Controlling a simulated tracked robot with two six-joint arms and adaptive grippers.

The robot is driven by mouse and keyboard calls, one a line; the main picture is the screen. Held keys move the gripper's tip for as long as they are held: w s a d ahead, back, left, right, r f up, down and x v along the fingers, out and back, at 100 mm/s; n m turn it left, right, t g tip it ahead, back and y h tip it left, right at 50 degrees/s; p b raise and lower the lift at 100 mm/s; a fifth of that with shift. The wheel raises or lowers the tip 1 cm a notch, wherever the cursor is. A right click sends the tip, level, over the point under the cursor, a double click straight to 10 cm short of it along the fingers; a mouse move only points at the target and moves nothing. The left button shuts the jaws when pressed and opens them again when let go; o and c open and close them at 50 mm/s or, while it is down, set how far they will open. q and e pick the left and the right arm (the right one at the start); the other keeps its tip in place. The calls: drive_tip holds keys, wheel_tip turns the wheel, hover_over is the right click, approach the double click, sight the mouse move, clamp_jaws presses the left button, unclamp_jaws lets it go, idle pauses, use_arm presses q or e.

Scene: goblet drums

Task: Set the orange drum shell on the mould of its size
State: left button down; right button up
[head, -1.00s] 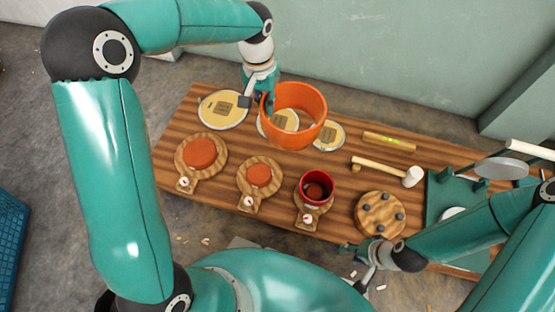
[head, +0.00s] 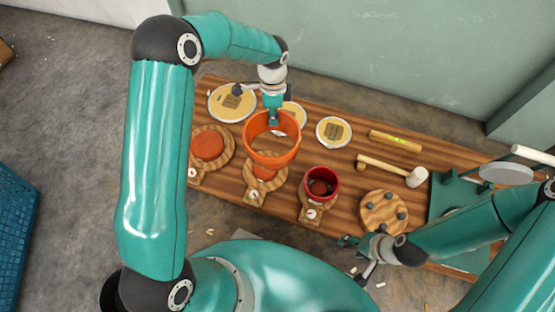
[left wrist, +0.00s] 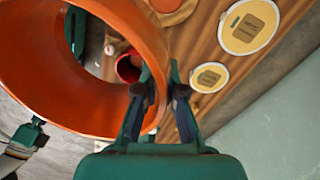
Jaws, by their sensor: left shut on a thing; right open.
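The orange drum shell (head: 286,158) is an open ring, held in the air over the work table. My left gripper (head: 273,117) is shut on its far rim; the left wrist view shows the fingers (left wrist: 160,92) at the shell wall (left wrist: 100,118). In the head view the shell overlaps the middle mould (head: 252,184), hiding part of it. The left mould (head: 208,145) has a wider orange-brown disc and stands bare. The right mould (head: 311,213) bears a red shell (head: 322,174). My right gripper (head: 357,258) is open and empty off the table's front edge.
Round cream plates (head: 333,131) lie along the back of the table (head: 300,150). A level (head: 395,140), a mallet (head: 392,168) and a round wooden board with dark knobs (head: 382,212) lie to the right. A green stand (head: 447,190) is at the right end.

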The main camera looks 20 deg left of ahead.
use_arm(q)
drive_tip(key=s+d+f+m+b, duration=0.1)
drive_tip(key=f+m, duration=0.7)
drive_tip(key=s+d+f+m+y+b, duration=0.1)
drive_tip(key=s+f+m, duration=0.1)
drive_tip(key=f+m, duration=0.6)
drive_tip(key=s+d+f+m+t+b, duration=0.1)
drive_tip(key=f+m, duration=0.8)
drive_tip(key=shift+s+d+m, duration=0.3)
drive_tip(key=shift+d+m, duration=0.05)
drive_tip(key=shift+m, duration=0.05)
drive_tip(key=shift+f+b, duration=1.1)
drive_tip(key=shift+f, duration=0.15)
drive_tip(key=c, duration=1.2)
unclamp_jaws()
